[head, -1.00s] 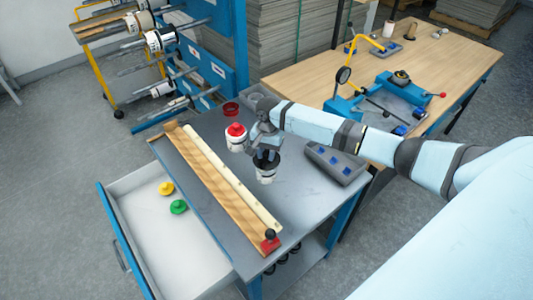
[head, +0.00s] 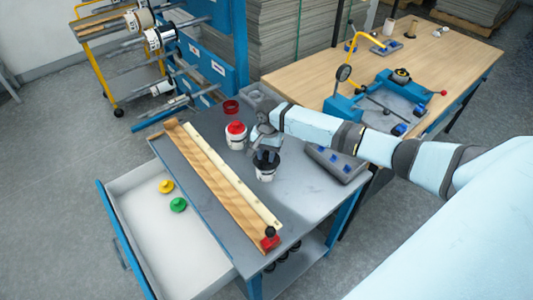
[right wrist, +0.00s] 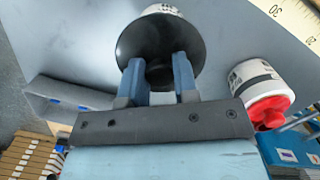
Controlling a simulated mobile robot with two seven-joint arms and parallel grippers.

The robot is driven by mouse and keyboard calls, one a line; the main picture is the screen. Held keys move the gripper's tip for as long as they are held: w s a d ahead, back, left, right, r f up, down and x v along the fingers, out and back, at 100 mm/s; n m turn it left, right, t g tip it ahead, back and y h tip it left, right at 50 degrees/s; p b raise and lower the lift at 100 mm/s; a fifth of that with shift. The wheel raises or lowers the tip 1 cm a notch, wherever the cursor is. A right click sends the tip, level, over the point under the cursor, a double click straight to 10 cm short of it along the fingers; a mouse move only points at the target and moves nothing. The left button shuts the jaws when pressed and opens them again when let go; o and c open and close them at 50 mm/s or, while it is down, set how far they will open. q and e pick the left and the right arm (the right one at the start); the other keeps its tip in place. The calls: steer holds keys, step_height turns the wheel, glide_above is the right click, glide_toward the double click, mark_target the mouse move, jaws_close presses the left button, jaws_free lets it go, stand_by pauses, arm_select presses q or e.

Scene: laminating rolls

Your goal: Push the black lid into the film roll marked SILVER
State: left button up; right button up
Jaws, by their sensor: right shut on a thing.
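My right gripper (head: 267,158) points down at the grey cart top, with its two fingers (right wrist: 158,78) shut on the black lid (right wrist: 150,40). The wide, round lid is over the top end of a white film roll (head: 265,174) standing upright. In the right wrist view the lid hides most of this roll (right wrist: 163,10), and only its far edge with part of a dark print shows. I cannot read the print as SILVER or tell how deep the lid sits. My left gripper is not in view.
A second white roll with a red lid (head: 236,137) stands close behind, to the left. A long wooden ruler board (head: 215,175) lies left. A grey tray with blue pieces (head: 336,164) is right. The open drawer (head: 165,245) holds a yellow and a green lid.

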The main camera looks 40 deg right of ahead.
steer(key=shift+f, duration=0.1)
steer(key=o, duration=1)
step_height(320, 180, up, 14)
steer(key=w+d, duration=0.1)
steer(key=shift+d+b, duration=0.15)
steer(key=shift+b, duration=0.2)
steer(key=shift+f, duration=0.15)
